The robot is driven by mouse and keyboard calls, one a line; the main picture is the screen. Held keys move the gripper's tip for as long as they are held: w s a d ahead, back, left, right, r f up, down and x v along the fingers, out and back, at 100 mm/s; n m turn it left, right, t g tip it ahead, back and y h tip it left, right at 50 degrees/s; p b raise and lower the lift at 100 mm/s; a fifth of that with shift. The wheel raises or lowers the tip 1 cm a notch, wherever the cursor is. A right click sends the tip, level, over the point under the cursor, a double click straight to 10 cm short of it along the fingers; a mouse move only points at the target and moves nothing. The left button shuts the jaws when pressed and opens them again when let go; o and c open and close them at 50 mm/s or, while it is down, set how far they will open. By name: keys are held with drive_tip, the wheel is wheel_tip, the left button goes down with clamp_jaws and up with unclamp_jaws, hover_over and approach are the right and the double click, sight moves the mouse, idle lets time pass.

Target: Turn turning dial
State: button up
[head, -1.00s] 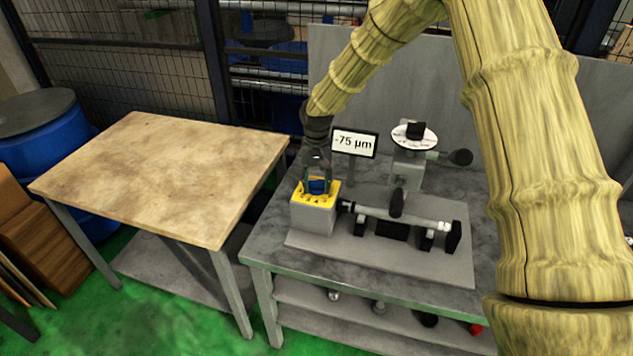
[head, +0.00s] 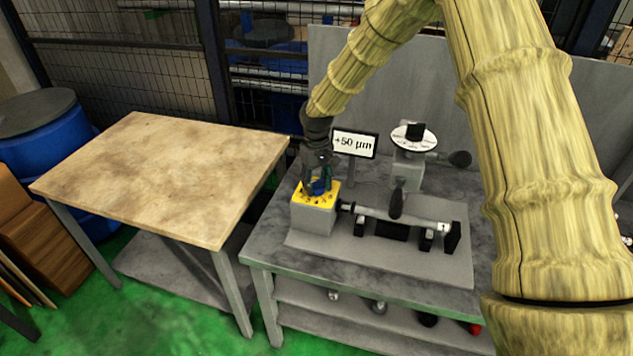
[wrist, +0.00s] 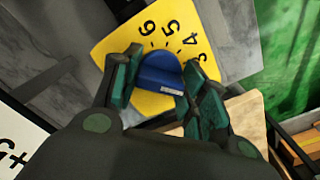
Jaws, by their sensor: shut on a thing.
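The turning dial is a blue knob (wrist: 160,72) on a yellow numbered plate (wrist: 115,47); 6, 5, 4 and 3 are readable in the wrist view. In the head view the yellow plate (head: 302,197) tops a grey box at the left of the grinder, with the blue knob (head: 319,187) on it. My gripper (wrist: 158,88) is shut on the blue knob, one finger on each side; it also shows in the head view (head: 321,184), pointing down. The display (head: 355,143) reads +50 µm.
A horizontal shaft (head: 390,215) lies right of the box on the grinder base. A white round scale with a black knob (head: 414,138) stands behind it. A wooden-topped table (head: 160,180) to the left is bare.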

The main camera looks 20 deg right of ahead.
sight(317, 180)
drive_tip(key=n, duration=0.6)
drive_tip(key=shift+w+r+p, duration=0.1)
drive_tip(key=shift+p, duration=0.2)
drive_tip(key=shift+d, duration=0.1)
idle(0.3)
drive_tip(key=o, duration=1)
wheel_tip(317, 180, up, 12)
drive_tip(key=shift+f, duration=0.1)
